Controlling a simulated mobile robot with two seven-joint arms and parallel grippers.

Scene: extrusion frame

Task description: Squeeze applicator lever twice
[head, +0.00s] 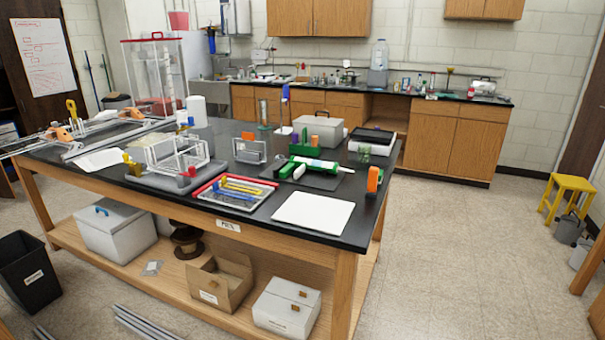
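A green and white applicator-like tool (323,164) lies on a dark grey mat (318,182) on the black-topped workbench (235,225), right of its middle. Its narrow tip points right. A green part (287,169) sits at its left end; I cannot tell whether this is the lever. Neither of my grippers shows in the head view, and nothing is seen touching the tool.
A white board (313,216) and a red-edged tray (235,194) with coloured tools lie at the bench's front. An orange upright piece (374,180) stands near the right edge. A clear rack (178,155) stands left.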

